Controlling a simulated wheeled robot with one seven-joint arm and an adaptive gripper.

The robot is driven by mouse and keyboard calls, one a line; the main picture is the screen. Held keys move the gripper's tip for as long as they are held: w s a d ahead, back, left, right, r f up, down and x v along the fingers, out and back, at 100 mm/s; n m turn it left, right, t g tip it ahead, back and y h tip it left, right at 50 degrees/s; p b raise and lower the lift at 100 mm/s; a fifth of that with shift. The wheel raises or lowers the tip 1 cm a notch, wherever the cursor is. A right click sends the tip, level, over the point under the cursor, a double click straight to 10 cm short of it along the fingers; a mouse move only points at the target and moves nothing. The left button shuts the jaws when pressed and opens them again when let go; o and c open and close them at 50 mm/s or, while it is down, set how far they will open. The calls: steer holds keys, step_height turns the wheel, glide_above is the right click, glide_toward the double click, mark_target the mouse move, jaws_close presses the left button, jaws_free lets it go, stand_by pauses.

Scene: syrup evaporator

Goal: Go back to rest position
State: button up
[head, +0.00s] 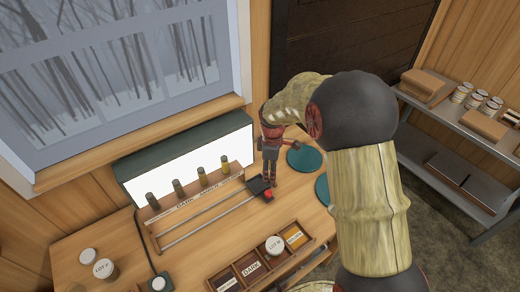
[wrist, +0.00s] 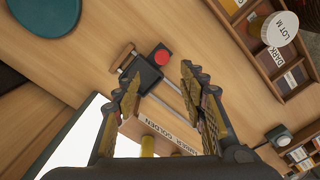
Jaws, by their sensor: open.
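My gripper (head: 270,175) hangs from the arm over the workbench, at the right end of a two-rail track. In the wrist view its two fingers (wrist: 161,70) are spread apart with nothing held between them. A black sliding block (head: 258,186) with a red knob (head: 268,195) sits on the rails, just below and left of the fingers in the head view. The block (wrist: 148,74) and red knob (wrist: 163,57) also show beyond the fingertips in the wrist view; whether the fingers touch the block I cannot tell.
A lit panel (head: 190,150) backs a rack of small sample bottles (head: 179,187). A compartment tray (head: 222,281) holds a jar marked LOT M (head: 275,245). A LOT P jar (head: 105,269) stands left. Green discs (head: 304,157) lie right of the gripper. Metal shelves (head: 455,120) stand right.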

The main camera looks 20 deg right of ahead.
steer(key=s+a+r+m+t+b, duration=0.1)
steer(key=s+r+m+t+b, duration=0.1)
steer(key=s, duration=0.6)
steer(key=s+a+r+m+t+b, duration=0.1)
steer(key=s+a+r+m+b, duration=0.1)
steer(key=s+r+m+b, duration=0.3)
steer(key=s+a+r+m+t+b, duration=0.2)
steer(key=s+r+m+b, duration=0.2)
steer(key=s, duration=0.9)
steer(key=shift+s+a+r+m+t, duration=0.2)
steer(key=shift+a+r+m+t, duration=0.1)
steer(key=shift+r+m, duration=0.45)
steer(key=shift+r, duration=0.15)
